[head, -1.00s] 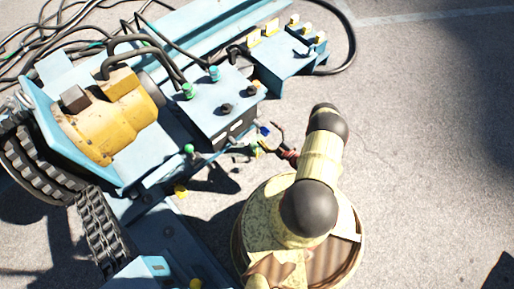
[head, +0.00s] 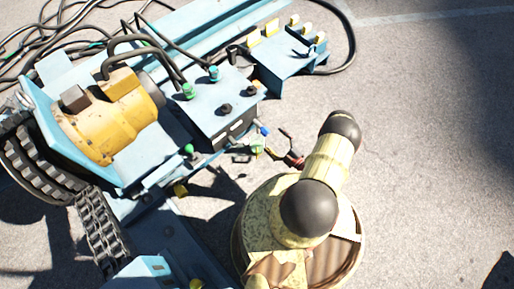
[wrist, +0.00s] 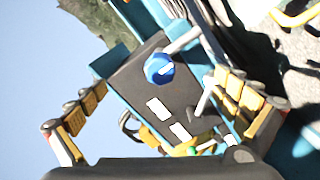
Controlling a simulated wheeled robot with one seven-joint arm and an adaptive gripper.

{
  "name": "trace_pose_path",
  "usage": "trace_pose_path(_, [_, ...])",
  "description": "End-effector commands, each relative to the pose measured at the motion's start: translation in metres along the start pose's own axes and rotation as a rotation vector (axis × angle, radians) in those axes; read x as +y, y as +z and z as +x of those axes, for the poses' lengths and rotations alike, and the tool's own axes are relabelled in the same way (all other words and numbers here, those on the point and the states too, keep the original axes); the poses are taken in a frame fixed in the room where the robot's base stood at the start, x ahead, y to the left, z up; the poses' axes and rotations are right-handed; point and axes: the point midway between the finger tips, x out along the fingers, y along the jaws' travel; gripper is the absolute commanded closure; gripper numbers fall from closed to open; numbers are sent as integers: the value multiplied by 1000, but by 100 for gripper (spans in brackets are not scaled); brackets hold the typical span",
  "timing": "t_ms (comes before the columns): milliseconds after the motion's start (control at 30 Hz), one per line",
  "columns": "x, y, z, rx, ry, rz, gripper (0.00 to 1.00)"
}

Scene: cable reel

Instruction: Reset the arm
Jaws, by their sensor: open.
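My gripper (head: 276,145) is open and empty, just right of the front face of the blue control box (head: 205,108). In the wrist view the two yellow-and-grey fingers of my gripper (wrist: 160,92) stand wide apart, with the box's dark panel (wrist: 150,98) between and beyond them. A round blue knob (wrist: 159,68) with a pale mark sits on that panel, above two white labels. The blue knob also shows in the head view (head: 263,130), left of my gripper. I see nothing held. A silver lever (wrist: 186,38) sticks out beside the knob.
The blue machine carries a yellow motor (head: 105,130) and a chain (head: 102,228) at left. Black cables (head: 60,35) lie behind it. A smaller blue box with yellow switches (head: 290,50) stands at the back. Open pavement (head: 430,130) lies to the right.

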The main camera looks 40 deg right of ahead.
Motion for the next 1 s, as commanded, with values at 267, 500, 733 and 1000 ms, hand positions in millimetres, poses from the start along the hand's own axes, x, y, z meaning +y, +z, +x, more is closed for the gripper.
trace_pose_path(267, [0,0,0,0,0,0,0])
trace_pose_path(500, [0,0,0,0,0,-32,0])
trace_pose_path(733, [-28,-16,-3,57,-88,-296,0])
trace_pose_path(1000, [-73,-92,-27,316,-217,-582,0])
